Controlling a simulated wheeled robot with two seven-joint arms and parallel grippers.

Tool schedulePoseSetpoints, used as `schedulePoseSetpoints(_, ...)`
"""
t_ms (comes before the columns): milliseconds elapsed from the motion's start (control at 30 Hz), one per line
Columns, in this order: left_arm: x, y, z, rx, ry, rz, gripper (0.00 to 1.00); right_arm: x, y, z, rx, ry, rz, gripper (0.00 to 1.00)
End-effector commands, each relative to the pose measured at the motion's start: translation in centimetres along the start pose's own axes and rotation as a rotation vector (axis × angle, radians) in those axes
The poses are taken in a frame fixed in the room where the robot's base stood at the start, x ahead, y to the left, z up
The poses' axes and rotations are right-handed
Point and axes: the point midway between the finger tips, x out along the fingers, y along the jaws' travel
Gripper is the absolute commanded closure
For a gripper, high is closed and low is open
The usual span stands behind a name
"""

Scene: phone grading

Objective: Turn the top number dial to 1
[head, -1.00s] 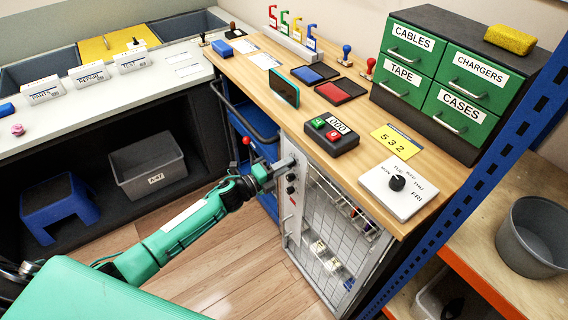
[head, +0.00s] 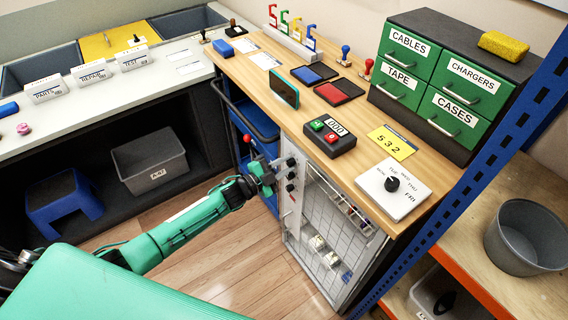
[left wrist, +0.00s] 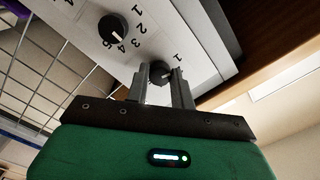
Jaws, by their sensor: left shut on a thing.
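A white panel (head: 290,208) with black knobs is on the front of the wire-door cabinet under the wooden counter. My left gripper (head: 276,168) is at the panel's upper part. In the left wrist view its two fingers (left wrist: 161,88) are shut on the top number dial (left wrist: 160,72), the knob nearest the counter. A printed 1 shows beside this dial; its other numbers are hidden by the gripper. Its pale pointer mark is small and seems turned toward the 1. A second number dial (left wrist: 112,27), with printed numbers around it, is clear of the fingers. My right gripper is out of view.
The wooden counter (head: 270,105) overhangs the panel. On it are a red-and-green button box (head: 328,138), a yellow 532 card (head: 392,142) and a weekday dial plate (head: 393,190). The wire door (head: 325,235) is beside the panel. Open floor (head: 225,255) is below my arm.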

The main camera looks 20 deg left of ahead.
Motion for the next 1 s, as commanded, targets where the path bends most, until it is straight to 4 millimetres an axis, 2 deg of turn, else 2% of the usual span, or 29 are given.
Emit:
schedulePoseSetpoints(300, 0.0, 0.0, 0.0, -0.106, -0.004, 0.002, 0.99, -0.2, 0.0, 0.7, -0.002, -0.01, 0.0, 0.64)
schedulePoseSetpoints(800, 0.0, 0.1, 0.0, -0.124, -0.004, 0.003, 0.99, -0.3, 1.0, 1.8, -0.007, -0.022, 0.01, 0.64)
schedulePoseSetpoints(833, 0.0, 0.1, 0.0, -0.124, -0.004, 0.003, 0.72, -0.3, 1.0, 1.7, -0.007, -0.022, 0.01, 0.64)
schedulePoseSetpoints(933, 0.0, 0.1, 0.0, -0.123, -0.004, 0.002, 0.54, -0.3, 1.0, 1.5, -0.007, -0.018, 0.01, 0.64)
schedulePoseSetpoints(1000, 0.0, 0.1, 0.0, -0.123, -0.004, 0.002, 0.54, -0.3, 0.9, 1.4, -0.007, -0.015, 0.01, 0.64)
